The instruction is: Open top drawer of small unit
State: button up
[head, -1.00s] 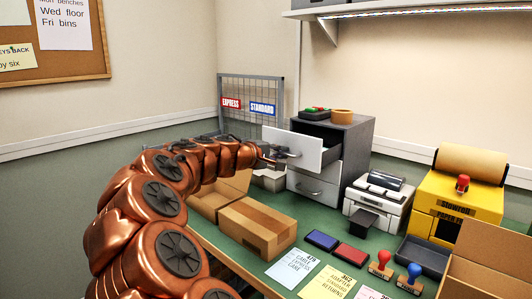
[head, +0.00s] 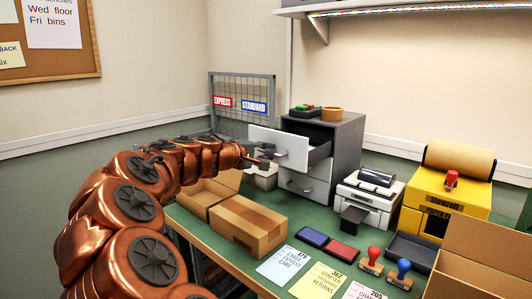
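The small grey drawer unit (head: 345,146) stands at the back of the green table, with two white-fronted drawers. Its top drawer (head: 278,146) is pulled well out, and its open inside shows behind the front panel. The lower drawer (head: 303,187) is shut. My gripper (head: 266,153) is at the handle of the top drawer, at the end of my copper arm. Its fingers are small and dark against the handle, so I cannot tell whether they are closed on it.
Ink pads (head: 342,251), stamps (head: 372,262) and cards (head: 284,265) lie along the front.

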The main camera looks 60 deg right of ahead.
jog(key=v, duration=1.2)
dwell(0.5)
jog(key=s+a+f+t+y, duration=0.1)
jog(key=s+a+f+y, duration=0.3)
jog(key=a+f, duration=0.7)
jog(key=s+a+f+t+y, duration=0.2)
jog(key=a+f+y, duration=0.4)
jog(key=a+f, duration=0.5)
jog(key=s+a+f+n+g+y, duration=0.1)
jog(key=s+a+f+y, duration=0.15)
jog(key=a, duration=0.45)
jog(key=s+a+f+n+y, duration=0.1)
jog(key=s+a, duration=0.3)
jog(key=a, duration=0.3)
jog(key=s+a+f+n+g+y, duration=0.1)
jog(key=s+a+f+y, duration=0.15)
jog(key=a, duration=0.45)
notch_tip(320, 180, up, 17)
jog(key=w+t+h+p, duration=0.1)
jog(key=p, duration=1.4)
jog(key=shift+w+d+p, duration=0.15)
jog(key=shift+d+p, duration=0.15)
jog(key=shift+d, duration=0.05)
